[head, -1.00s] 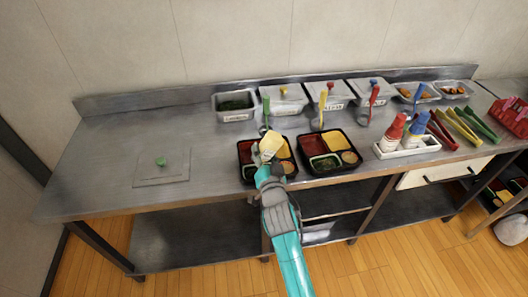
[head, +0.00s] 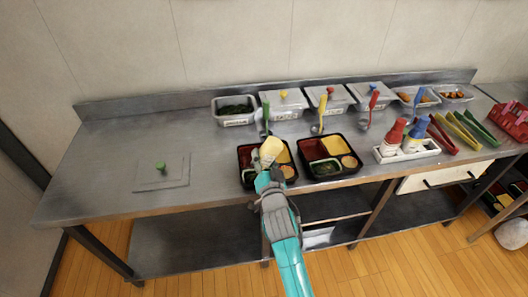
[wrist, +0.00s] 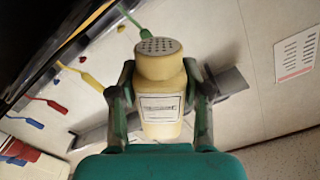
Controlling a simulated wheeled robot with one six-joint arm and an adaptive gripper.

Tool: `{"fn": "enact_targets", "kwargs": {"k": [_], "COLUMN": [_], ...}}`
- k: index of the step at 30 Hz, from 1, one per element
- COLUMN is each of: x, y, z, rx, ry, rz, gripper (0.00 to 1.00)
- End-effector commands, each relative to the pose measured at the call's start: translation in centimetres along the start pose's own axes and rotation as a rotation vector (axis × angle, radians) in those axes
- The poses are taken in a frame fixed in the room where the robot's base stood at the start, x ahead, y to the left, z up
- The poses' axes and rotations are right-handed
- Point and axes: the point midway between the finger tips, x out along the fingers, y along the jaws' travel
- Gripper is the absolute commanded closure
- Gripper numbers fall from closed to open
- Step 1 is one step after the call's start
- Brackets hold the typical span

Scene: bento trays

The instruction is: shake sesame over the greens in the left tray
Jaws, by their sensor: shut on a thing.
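My gripper (head: 266,172) is shut on a pale yellow shaker (wrist: 160,95) with a holed grey cap and a white label. In the head view the shaker (head: 271,150) is over the left black tray (head: 243,164), tilted. The left tray has a red and a yellow compartment at the back. Its front-left compartment is mostly hidden by my gripper, so I cannot tell how the greens there look. No falling sesame can be made out.
The right black tray (head: 350,173) stands close beside, with greens (head: 325,169) at its front. Behind are lidded steel tubs (head: 287,103) and upright ladles (head: 318,120). A white bottle caddy (head: 405,154) is at the right. The counter's left side is mostly clear, apart from a flat lid (head: 162,172).

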Motion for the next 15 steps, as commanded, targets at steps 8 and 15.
{"fn": "enact_targets", "kwargs": {"k": [8, 15], "x": [0.0, 0.0], "y": [-0.2, -1.3], "z": [-0.4, -2.1], "rx": [0.000, 0.001], "ry": [0.003, 0.005], "rz": [-0.002, -0.003], "gripper": [0.59, 0.59]}}
